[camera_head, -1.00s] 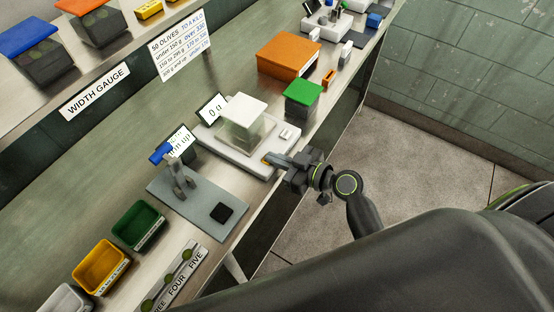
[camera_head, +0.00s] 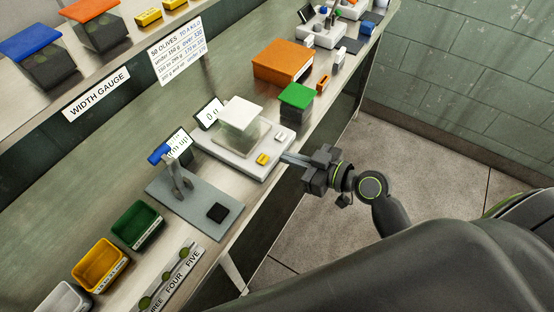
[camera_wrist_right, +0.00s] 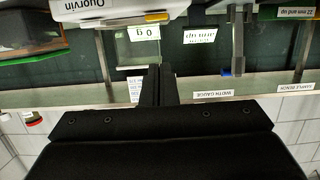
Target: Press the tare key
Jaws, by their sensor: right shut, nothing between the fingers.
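The white scale (camera_head: 232,148) stands on the bench with a clear box with a white lid on its pan. Its display (camera_head: 209,112) reads 0 g. A yellow key (camera_head: 262,159) and a paler key (camera_head: 280,142) sit on its front part; I cannot read which is tare. My right gripper (camera_head: 285,158) is shut and empty, its tips just right of the yellow key and apart from it. In the right wrist view the shut fingers (camera_wrist_right: 159,68) point toward the scale (camera_wrist_right: 105,10), whose yellow key (camera_wrist_right: 157,17) shows at its edge. My left gripper is not in view.
A green-lidded container (camera_head: 296,98) and an orange box (camera_head: 284,61) stand beyond the scale. A grey plate with a blue-topped stand (camera_head: 222,220) is at its left. Green (camera_head: 137,225) and yellow (camera_head: 100,262) bins are nearer. The floor right of the bench is clear.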

